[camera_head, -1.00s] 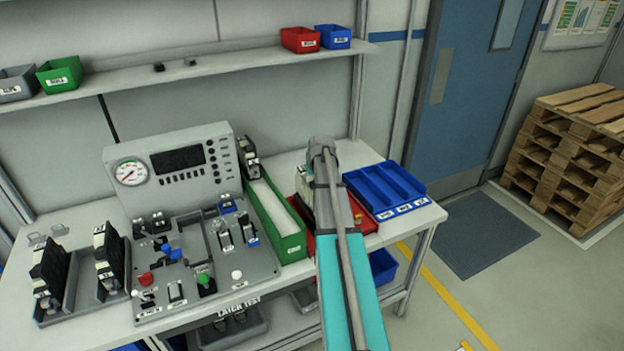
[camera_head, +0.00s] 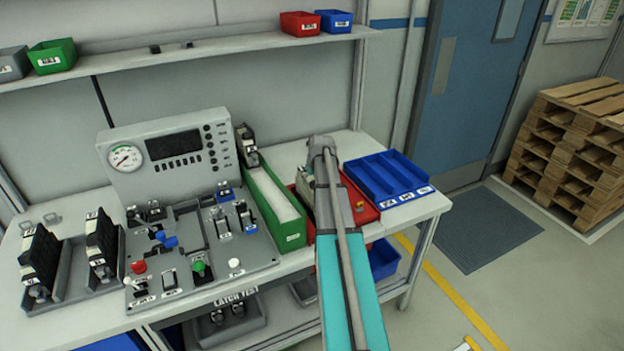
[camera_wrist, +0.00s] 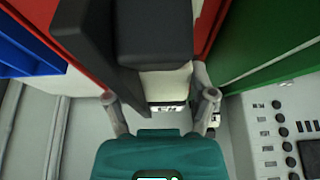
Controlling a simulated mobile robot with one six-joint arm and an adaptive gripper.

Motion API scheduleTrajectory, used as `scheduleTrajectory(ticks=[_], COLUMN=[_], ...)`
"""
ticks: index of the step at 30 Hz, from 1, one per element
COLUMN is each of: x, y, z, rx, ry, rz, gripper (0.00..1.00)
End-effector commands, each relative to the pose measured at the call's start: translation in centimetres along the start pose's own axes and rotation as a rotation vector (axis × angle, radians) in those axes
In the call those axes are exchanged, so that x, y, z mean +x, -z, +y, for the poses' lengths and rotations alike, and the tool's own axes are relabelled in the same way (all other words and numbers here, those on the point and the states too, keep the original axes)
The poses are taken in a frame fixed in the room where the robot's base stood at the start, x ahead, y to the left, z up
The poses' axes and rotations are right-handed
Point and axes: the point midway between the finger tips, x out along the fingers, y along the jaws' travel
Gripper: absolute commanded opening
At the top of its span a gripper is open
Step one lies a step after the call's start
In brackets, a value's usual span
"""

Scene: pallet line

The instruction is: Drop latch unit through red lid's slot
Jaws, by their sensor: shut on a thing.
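The latch unit (camera_wrist: 165,83), a black and white block with a small label, sits between the two fingers of my gripper (camera_wrist: 162,108) in the wrist view. My gripper is shut on it. Its black part reaches up to the top edge of the picture. The red lidded box (camera_head: 367,207) stands on the bench's right part in the head view, largely covered by my arm. Red edges of it (camera_wrist: 78,22) show on both sides of the unit in the wrist view. The slot is hidden, and I cannot tell whether the unit touches the lid.
A green bin with a white filling (camera_head: 290,234) stands left of the red box. A blue divided tray (camera_head: 432,188) is right of it. A test panel (camera_head: 185,290) and a rack of black units (camera_head: 70,297) fill the left bench. A shelf (camera_head: 200,50) runs above.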

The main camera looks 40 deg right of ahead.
Motion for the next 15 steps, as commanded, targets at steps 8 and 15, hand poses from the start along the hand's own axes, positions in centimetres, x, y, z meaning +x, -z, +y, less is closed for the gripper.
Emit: scheduleTrajectory(ticks=[8,15], x=[1.9,3.2], y=[-0.8,-1.3], z=[0.0,0.0], rx=[0.0,0.0], ry=[0.0,0.0], rz=[0.0,0.0], gripper=[0.11,0.11])
